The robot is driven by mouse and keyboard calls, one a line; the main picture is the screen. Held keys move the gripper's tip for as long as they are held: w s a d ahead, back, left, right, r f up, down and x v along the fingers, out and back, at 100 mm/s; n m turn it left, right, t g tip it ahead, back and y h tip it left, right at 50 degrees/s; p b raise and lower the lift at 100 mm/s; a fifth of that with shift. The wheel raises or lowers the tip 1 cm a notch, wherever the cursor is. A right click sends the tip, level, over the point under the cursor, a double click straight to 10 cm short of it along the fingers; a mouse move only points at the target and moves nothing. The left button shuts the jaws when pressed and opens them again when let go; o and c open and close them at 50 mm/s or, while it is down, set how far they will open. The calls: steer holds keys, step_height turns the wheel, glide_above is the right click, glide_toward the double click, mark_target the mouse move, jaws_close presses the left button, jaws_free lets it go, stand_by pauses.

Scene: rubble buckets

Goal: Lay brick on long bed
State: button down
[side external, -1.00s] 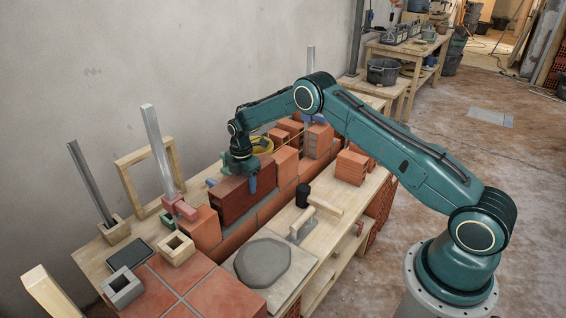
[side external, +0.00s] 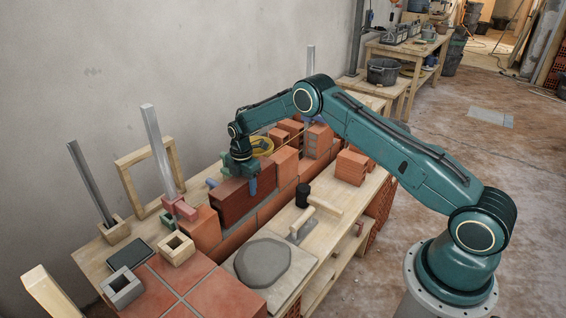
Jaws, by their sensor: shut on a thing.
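A dark red brick (side external: 232,208) is held lengthwise along the low wall on the bench. My gripper (side external: 241,184) is shut on it from above, with one blue finger showing on its near face and the other mostly hidden behind. The long bed is the brick course (side external: 247,231) beneath it. The brick's underside is at or very near the top of this course; I cannot tell whether they touch. An orange brick (side external: 206,229) stands close to its left end and another orange brick (side external: 285,166) close to its right end.
A grey mortar slab (side external: 262,264), a trowel (side external: 300,226) and a black cup (side external: 302,195) lie in front of the wall. Upright metal posts (side external: 158,150) and a wooden frame (side external: 127,180) stand behind.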

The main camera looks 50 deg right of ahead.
steer(key=shift+w+f, duration=0.1)
steer(key=shift+f, duration=0.3)
stand_by(0.9)
steer(key=c, duration=0.7)
jaws_free()
steer(key=shift+o, duration=1.3)
steer(key=shift+f, duration=0.2)
step_height(320, 180, up, 13)
steer(key=shift+r, duration=0.6)
